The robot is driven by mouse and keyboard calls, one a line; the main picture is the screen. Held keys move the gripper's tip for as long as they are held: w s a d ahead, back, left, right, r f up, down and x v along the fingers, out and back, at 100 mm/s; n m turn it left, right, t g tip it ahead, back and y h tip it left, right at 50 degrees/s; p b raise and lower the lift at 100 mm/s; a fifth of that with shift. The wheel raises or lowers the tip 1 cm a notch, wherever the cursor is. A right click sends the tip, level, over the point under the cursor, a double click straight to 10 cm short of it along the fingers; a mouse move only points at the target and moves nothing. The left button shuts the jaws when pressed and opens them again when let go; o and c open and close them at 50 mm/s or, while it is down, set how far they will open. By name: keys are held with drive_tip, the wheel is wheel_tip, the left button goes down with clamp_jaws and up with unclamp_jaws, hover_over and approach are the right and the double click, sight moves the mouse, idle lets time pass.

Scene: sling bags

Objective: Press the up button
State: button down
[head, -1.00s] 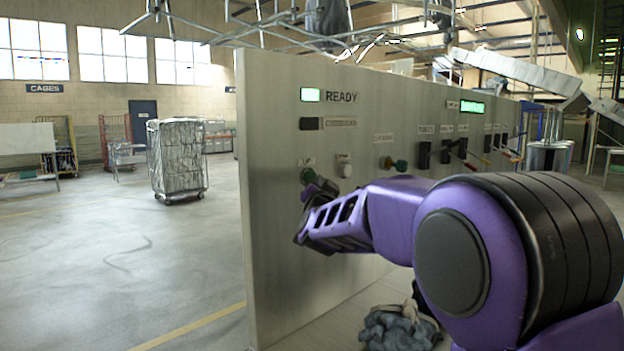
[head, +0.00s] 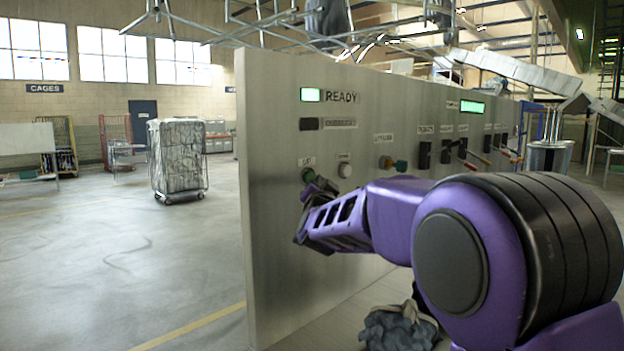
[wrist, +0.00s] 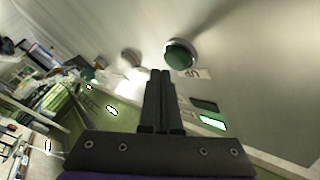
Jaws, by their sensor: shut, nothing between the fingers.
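A white button (head: 345,170) is to the right of the green one.
A lit green READY lamp (head: 311,95) is above the buttons. A green knob (head: 400,166) and several black switches with levers (head: 424,155) are farther right on the panel. A grey crumpled bag (head: 398,328) lies below my arm. Open floor is left of the panel.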

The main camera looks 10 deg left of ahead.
drive_tip(key=shift+w+a, duration=0.25)
drive_tip(key=shift+a, duration=0.1)
